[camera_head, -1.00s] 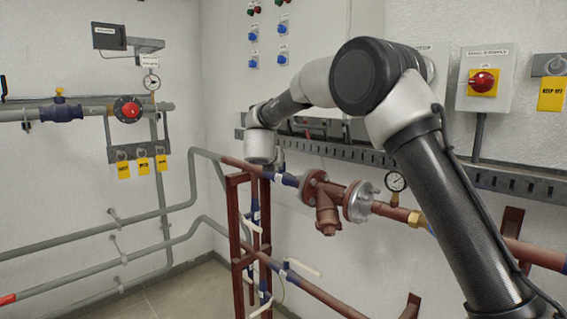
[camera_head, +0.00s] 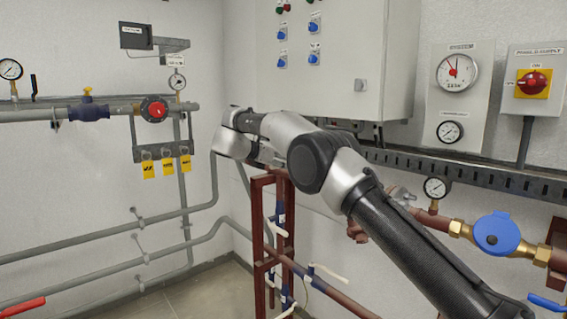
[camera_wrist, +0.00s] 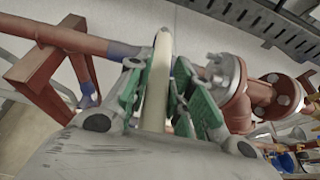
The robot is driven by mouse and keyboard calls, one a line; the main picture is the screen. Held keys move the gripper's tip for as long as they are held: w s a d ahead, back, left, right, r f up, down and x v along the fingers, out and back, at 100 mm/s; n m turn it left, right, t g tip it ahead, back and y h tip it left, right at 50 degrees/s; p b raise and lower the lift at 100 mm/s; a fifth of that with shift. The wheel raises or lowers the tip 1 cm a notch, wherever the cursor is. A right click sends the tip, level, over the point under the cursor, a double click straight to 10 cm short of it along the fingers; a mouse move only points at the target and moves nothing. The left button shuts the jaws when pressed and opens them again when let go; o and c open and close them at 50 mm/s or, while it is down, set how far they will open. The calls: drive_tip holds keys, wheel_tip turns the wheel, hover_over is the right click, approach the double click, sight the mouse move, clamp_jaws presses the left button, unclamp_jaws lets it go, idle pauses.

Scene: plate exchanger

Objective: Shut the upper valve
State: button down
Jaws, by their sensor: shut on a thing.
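In the wrist view, my gripper (camera_wrist: 165,100) has green pads closed on both sides of a cream-white lever handle (camera_wrist: 160,62). The handle lies across the line of the brown pipe (camera_wrist: 60,36) in that picture. A blue section (camera_wrist: 120,50) of the pipe shows just left of the handle. The valve's body is hidden behind the handle and fingers. In the head view, my arm covers the upper pipe's valve, and the gripper's fingers cannot be made out there.
A flanged strainer (camera_wrist: 245,95) stands close right of my gripper, and a red-brown frame (camera_wrist: 38,75) stands left. A lower white lever (camera_head: 329,275) sits below in the head view. A slotted cable tray (camera_head: 470,172) runs along the wall above the pipe.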

drive_tip(key=shift+a+r, duration=0.1)
idle(0.3)
drive_tip(key=c, duration=1.3)
unclamp_jaws()
drive_tip(key=shift+o, duration=0.2)
drive_tip(key=v, duration=1.2)
